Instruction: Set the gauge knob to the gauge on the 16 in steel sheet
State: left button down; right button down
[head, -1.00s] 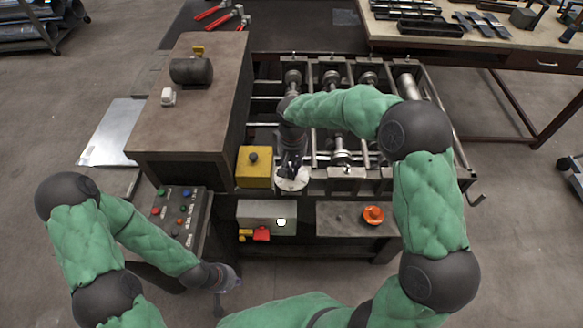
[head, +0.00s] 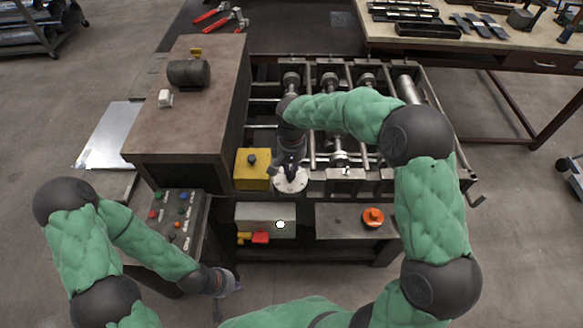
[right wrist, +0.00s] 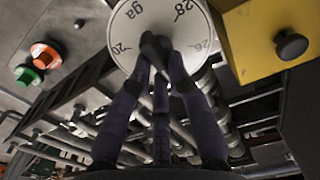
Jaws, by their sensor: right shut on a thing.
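The gauge dial is a round white disc (head: 291,183) on the front of the roller machine; it also shows in the right wrist view (right wrist: 128,48), with 20, 26, 28 and "ga" readable. The dark gauge knob (right wrist: 152,42) is at its middle. My right gripper (right wrist: 160,54) is shut on the knob and hides part of it, so I cannot tell its exact setting. A plain steel sheet (head: 108,135) lies at the left; no label is readable on it. My left gripper (head: 225,283) hangs low at the front left, apart from things; its fingers are unclear.
A yellow box with a black knob (head: 252,168) sits left of the dial. A button panel (head: 175,217) stands near my left arm. An orange knob (head: 373,217) is on the front shelf. A brown cabinet (head: 200,120) rises at the left of the rollers (head: 350,110).

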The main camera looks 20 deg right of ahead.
jog(key=c, duration=1.2)
grip_release()
notch_tip(320, 180, up, 12)
